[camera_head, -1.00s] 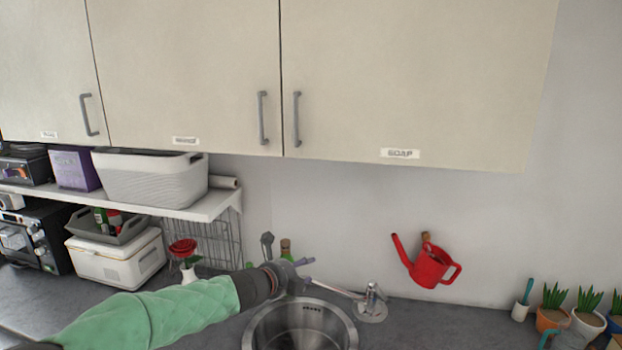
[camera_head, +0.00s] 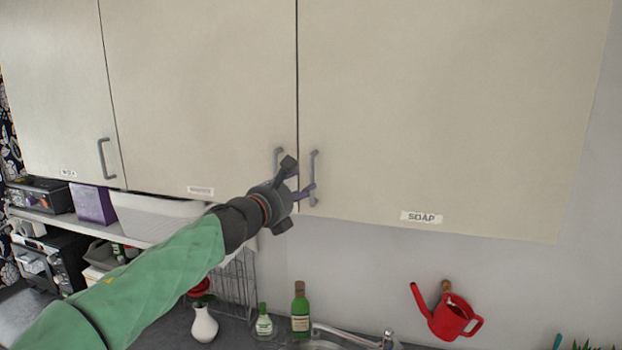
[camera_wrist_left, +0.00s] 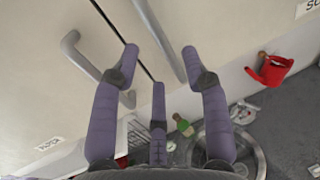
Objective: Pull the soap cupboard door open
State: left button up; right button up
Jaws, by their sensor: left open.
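The soap cupboard door (camera_head: 450,110) is the right-hand door, labelled SOAP (camera_head: 421,217), and it is shut. Its grey bar handle (camera_head: 314,165) is upright near the door's left edge. My left gripper (camera_head: 305,188) is open in front of the doors, close to the lower part of that handle. In the left wrist view my open fingers (camera_wrist_left: 160,70) spread below two handles, with the soap handle (camera_wrist_left: 160,40) running between the upper two fingertips. I cannot tell whether any finger touches it. My right gripper is not in view.
The neighbouring door (camera_head: 200,90) is shut, and its handle (camera_head: 278,160) is just left of the soap handle, partly behind my gripper. Below are a green bottle (camera_head: 300,312), a white vase (camera_head: 204,324) and the sink (camera_wrist_left: 240,150). A red watering can (camera_head: 450,318) hangs on the wall.

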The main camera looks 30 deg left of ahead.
aim_at(310, 204)
pick_arm(q)
jog(key=w, duration=0.6)
jog(key=shift+w+a+p, duration=0.15)
jog(key=shift+w+p, duration=0.1)
jog(key=shift+p, duration=0.05)
jog(key=shift+s, duration=0.1)
grip_shut()
